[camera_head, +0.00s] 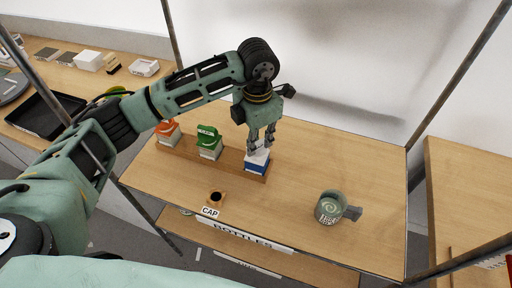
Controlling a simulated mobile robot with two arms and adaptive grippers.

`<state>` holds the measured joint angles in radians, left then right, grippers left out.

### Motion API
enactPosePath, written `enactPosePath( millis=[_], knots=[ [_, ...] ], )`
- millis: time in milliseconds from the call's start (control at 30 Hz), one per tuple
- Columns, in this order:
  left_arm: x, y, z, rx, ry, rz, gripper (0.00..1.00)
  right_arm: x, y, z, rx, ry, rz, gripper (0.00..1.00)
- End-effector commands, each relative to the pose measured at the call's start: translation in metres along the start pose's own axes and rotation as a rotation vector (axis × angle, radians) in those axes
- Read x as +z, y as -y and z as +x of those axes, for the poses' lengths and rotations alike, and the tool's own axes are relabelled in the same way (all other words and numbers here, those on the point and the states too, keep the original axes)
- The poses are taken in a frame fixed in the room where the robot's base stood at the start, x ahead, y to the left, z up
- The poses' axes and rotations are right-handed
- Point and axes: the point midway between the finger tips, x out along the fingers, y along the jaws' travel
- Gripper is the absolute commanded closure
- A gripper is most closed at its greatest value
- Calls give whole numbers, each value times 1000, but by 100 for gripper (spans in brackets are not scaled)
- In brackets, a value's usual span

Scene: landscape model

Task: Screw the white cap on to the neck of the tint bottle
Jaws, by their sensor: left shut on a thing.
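The tint bottle (257,168), with a blue band, stands at the right end of a wooden rack on the table. My left gripper (260,146) points down right above it, its fingers shut on the white cap (259,154) at the bottle's top. The fingers hide part of the cap, and the neck is not visible. I cannot tell how far the cap sits on the neck. A small wooden holder with a dark hole (216,197) and a CAP label stands near the table's front edge. My right gripper is not in view.
The table right of the rack is mostly clear. Metal frame posts rise around the table.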

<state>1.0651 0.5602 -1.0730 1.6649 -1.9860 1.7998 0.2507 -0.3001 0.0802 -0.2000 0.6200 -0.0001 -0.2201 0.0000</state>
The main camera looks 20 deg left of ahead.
Motion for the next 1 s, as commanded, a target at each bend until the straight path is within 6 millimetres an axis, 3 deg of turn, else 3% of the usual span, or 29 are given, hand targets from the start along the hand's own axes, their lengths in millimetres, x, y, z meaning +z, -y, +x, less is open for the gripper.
enactPosePath(
  millis=[467,1000],
  knots=[
    [-2,2,7,-4,-10,15,100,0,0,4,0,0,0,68],
    [-3,2,9,-7,-14,189,100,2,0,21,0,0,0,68]
  ],
)
